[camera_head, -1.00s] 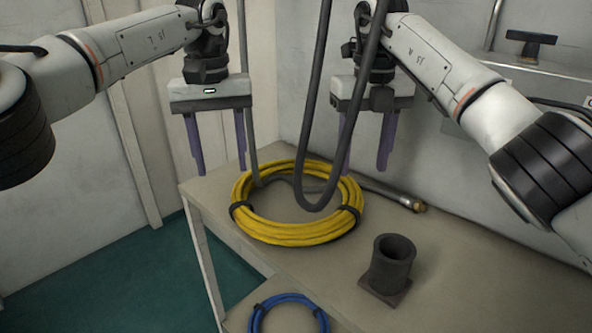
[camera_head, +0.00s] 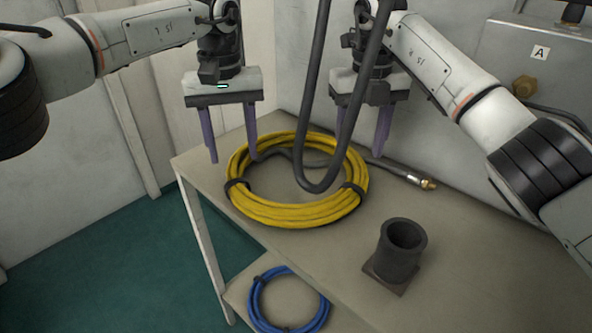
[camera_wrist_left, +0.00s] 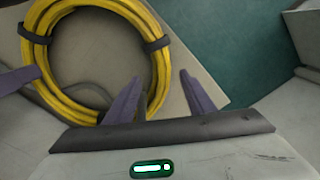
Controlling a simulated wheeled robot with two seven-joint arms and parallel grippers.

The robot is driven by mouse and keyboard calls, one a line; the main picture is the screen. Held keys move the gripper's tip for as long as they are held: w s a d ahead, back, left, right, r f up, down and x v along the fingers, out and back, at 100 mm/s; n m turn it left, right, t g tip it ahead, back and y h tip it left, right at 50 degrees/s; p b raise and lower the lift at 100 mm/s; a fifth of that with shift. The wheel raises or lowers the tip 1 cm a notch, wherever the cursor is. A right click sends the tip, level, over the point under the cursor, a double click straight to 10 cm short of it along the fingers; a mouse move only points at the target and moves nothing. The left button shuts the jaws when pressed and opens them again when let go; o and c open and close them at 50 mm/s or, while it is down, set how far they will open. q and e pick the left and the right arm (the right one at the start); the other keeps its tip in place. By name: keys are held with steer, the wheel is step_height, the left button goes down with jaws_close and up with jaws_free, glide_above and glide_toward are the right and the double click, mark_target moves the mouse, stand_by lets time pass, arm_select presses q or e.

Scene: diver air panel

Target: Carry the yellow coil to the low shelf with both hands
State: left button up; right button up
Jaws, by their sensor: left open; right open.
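The yellow coil (camera_head: 290,212) lies flat on the upper bench top, bound with dark straps. It also shows in the left wrist view (camera_wrist_left: 158,75). My left gripper (camera_head: 232,158) is open and empty, above the coil's left side. In the left wrist view its fingers (camera_wrist_left: 160,95) point toward the coil's edge. My right gripper (camera_head: 362,150) is open and empty near the coil's right far side; the hanging hose partly hides it. The low shelf (camera_head: 240,292) is below the bench top and holds a blue coil (camera_head: 258,312).
A dark hose (camera_head: 310,100) hangs in a loop in front of the yellow coil's middle. Its brass-ended part (camera_head: 415,181) lies on the bench (camera_head: 330,258). A dark cylindrical holder (camera_head: 400,252) stands at right. A grey panel marked A (camera_head: 510,60) is behind it.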

mark_target(236, 164)
arm_select(q)
steer(key=shift+f, duration=2.1)
arm_select(e)
steer(key=shift+f, duration=2.15)
arm_select(q)
jaws_close()
arm_select(e)
jaws_close()
arm_select(q)
steer(key=shift+r, duration=0.1)
arm_select(e)
steer(key=shift+r, duration=0.1)
